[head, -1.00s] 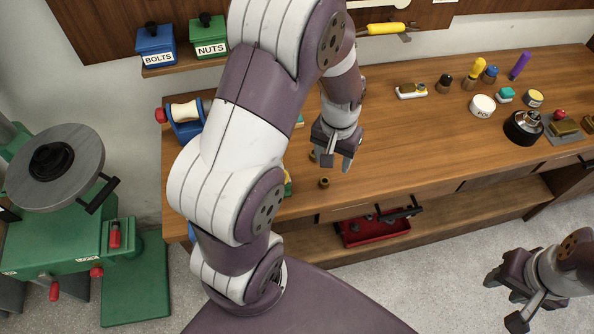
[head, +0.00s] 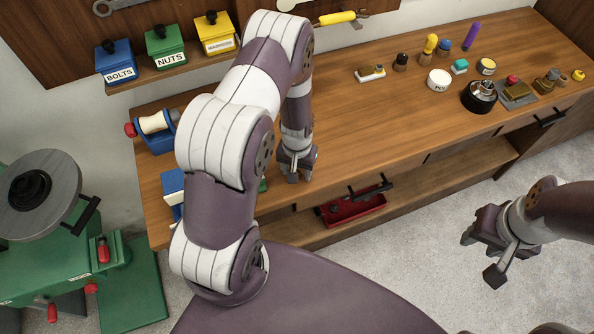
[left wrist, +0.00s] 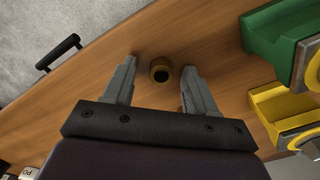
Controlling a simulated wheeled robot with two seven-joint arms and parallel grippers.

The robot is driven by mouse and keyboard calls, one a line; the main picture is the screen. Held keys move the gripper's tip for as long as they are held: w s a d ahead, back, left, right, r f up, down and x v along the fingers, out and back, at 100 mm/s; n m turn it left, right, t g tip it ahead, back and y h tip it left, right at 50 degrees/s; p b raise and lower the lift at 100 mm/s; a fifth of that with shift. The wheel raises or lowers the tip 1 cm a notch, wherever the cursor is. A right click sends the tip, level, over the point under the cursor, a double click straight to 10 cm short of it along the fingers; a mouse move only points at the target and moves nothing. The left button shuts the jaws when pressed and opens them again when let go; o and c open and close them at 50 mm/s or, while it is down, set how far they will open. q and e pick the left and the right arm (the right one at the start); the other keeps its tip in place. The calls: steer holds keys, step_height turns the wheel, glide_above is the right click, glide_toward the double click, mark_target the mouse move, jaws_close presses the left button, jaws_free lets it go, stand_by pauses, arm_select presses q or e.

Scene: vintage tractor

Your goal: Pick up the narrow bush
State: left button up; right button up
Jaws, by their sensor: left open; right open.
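A small round brass bush (left wrist: 161,70) with a dark hole stands on the wooden bench top in the left wrist view. It appears between my left gripper's two fingertips, with gaps on both sides. Whether it is the narrow bush I cannot tell, as no other bush shows beside it. In the head view my left gripper (head: 297,173) is open, pointing down over the front part of the bench, and it and the arm hide the bush. My right gripper (head: 485,258) is open and empty, over the floor in front of the bench.
Green (left wrist: 272,38) and yellow (left wrist: 283,108) holders are close to the left gripper in the wrist view. A red tray (head: 352,208) lies on the shelf below. A white tin (head: 438,80) and several small items are at the right; bench between is clear.

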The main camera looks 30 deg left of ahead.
arm_select(q)
steer(key=shift+s, duration=0.15)
jaws_close()
steer(key=shift+r, duration=0.1)
